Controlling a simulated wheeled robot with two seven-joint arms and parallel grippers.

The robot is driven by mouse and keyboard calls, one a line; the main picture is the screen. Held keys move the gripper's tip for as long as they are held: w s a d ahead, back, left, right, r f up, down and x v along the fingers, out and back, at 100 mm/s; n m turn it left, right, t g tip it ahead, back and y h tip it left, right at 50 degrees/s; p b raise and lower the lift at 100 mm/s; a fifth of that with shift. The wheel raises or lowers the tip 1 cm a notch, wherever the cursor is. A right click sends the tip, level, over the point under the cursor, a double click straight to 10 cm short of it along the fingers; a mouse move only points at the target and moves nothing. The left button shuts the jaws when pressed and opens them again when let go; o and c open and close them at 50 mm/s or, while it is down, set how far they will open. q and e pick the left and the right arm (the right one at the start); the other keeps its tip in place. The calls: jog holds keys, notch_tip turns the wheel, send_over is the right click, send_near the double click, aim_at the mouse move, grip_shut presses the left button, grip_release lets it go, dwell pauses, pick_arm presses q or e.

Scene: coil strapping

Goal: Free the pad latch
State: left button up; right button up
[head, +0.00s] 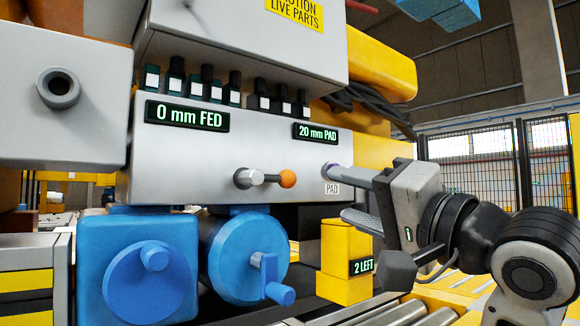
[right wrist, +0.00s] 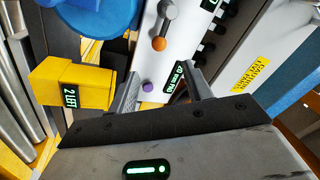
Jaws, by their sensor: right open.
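The pad latch shows as a small purple knob (head: 331,167) beside the PAD label (head: 332,188) on the grey machine panel (head: 215,160). In the right wrist view the purple knob (right wrist: 148,87) lies between the finger lines, nearer the left finger. My right gripper (head: 342,192) is open in front of the panel's right end, its upper finger overlapping the knob in the head view. In the right wrist view my right gripper (right wrist: 161,74) has nothing clamped; whether a finger touches the knob I cannot tell. My left gripper is not in view.
A lever with an orange ball (head: 287,178) sticks out left of the latch. A yellow block reading "2 LEFT" (head: 340,252) sits below my right gripper. Displays read "0 mm FED" (head: 187,117) and "20 mm PAD" (head: 316,133). Blue cranks (head: 240,268) are lower left.

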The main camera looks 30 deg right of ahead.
send_near(293, 181)
jog(key=w, duration=0.2)
jog(key=x, duration=0.2)
jog(key=p+x, duration=0.1)
jog(key=x, duration=0.1)
jog(key=p+x, duration=0.1)
jog(key=x, duration=0.2)
jog(key=shift+a+r, duration=0.15)
jog(key=shift+r, duration=0.15)
jog(key=shift+w, duration=0.45)
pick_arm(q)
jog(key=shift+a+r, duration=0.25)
